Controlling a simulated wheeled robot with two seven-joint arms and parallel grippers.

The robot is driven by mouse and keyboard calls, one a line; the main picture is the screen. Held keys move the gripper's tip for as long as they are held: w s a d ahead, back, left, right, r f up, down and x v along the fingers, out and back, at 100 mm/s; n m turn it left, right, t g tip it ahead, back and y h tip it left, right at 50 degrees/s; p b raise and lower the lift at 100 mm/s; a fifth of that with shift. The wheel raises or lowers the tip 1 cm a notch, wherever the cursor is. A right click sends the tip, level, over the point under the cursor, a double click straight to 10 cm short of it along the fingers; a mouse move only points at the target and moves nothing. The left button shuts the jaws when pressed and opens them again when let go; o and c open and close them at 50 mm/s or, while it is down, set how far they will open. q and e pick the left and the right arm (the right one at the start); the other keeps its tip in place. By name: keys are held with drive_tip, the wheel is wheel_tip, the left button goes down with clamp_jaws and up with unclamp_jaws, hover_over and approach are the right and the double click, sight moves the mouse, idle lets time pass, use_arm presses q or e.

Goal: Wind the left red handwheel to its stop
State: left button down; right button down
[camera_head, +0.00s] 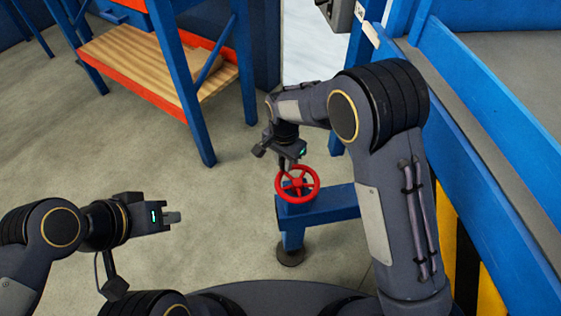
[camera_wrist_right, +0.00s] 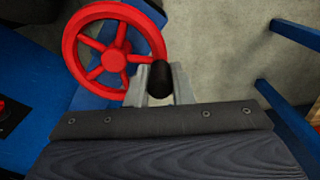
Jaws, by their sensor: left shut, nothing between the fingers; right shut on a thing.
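The red handwheel (camera_head: 297,183) sits on top of a blue stand (camera_head: 333,206) in the head view. It is a spoked ring with a hub, and it fills the upper left of the right wrist view (camera_wrist_right: 114,59). A black handle knob (camera_wrist_right: 158,79) stands at its rim. My right gripper (camera_head: 284,166) is at the wheel's far left rim, with its fingers (camera_wrist_right: 158,88) shut on the knob. My left gripper (camera_head: 173,217) is shut and empty, well left of the wheel over the floor.
A blue rack with a wooden shelf (camera_head: 150,62) stands at the back left. A blue frame (camera_head: 490,130) with a grey top lies along the right. A yellow and black striped panel (camera_head: 465,245) is below it. The floor (camera_head: 200,275) between my left gripper and the stand is clear.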

drive_tip(key=m, duration=0.1)
drive_tip(key=w+d+m+p, duration=0.1)
drive_tip(key=m, duration=0.1)
drive_tip(key=shift+d+r+m, duration=0.1)
drive_tip(key=shift+d+m, duration=0.15)
drive_tip(key=shift+m, duration=0.05)
drive_tip(key=shift+w+d+m+p, duration=0.15)
drive_tip(key=shift+d+m+p, duration=0.15)
drive_tip(key=shift+m, duration=0.45)
drive_tip(key=shift+w+d+m+p, duration=0.1)
drive_tip(key=shift+d+m+p, duration=0.2)
drive_tip(key=shift+m, duration=0.45)
drive_tip(key=shift+d, duration=0.1)
drive_tip(key=c, duration=1.3)
unclamp_jaws()
wheel_tip(320, 180, up, 8)
drive_tip(key=shift+f+p, duration=0.2)
drive_tip(key=shift+p, duration=0.15)
